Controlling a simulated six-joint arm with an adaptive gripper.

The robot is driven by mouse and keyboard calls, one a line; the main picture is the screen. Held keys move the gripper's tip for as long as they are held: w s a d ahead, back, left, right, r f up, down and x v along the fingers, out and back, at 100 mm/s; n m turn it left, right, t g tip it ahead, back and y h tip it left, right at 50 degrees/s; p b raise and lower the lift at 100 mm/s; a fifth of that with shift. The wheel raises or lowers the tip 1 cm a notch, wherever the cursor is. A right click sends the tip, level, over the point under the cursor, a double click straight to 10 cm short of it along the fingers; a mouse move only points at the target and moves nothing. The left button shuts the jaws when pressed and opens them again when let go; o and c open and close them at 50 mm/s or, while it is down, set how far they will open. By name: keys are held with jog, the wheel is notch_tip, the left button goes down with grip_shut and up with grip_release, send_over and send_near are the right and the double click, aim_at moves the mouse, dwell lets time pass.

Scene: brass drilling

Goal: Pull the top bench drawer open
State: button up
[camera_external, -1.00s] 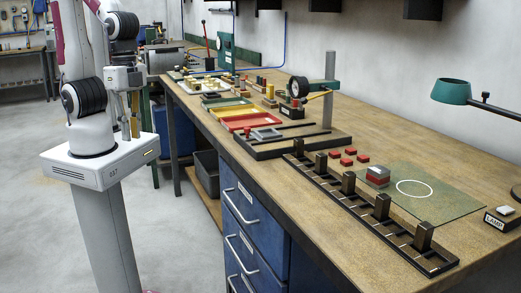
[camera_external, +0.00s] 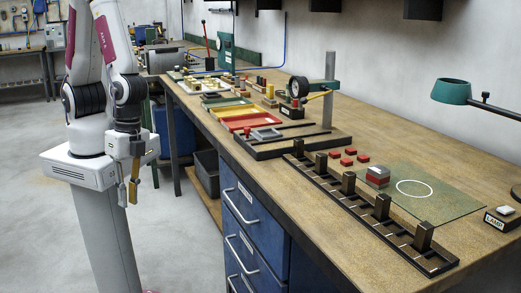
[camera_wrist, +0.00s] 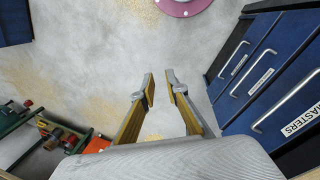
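The blue bench drawers stand under the near end of the wooden bench. The top drawer (camera_external: 238,199) looks shut, with a silver bar handle (camera_external: 241,206). In the wrist view, the drawer fronts run along the right side; the nearest one (camera_wrist: 292,108) has a bar handle and a label reading "MASTERS". My gripper (camera_external: 128,192) points down, left of the drawers and well apart from them. In the wrist view my gripper (camera_wrist: 161,86) has its two yellow-sided fingers apart, with only floor between them.
More blue drawers (camera_external: 243,250) with bar handles lie below the top one. The bench top (camera_external: 460,170) carries trays, blocks and a slotted black rack (camera_external: 361,212) near its front edge. A grey bin (camera_external: 206,172) stands under the bench. The floor between my gripper and the drawers is clear.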

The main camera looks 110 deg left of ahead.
notch_tip(320, 180, down, 8)
jog(key=w+d, duration=0.2)
jog(key=m+t+y, duration=0.7)
jog(key=t+y, duration=0.5)
jog(key=y, duration=0.1)
send_near(233, 204)
jog(key=x, duration=0.2)
jog(key=shift+w+a+f, duration=0.15)
jog(key=shift+w+a, duration=0.1)
jog(key=shift+x, duration=3.75)
jog(key=shift+f, duration=0.2)
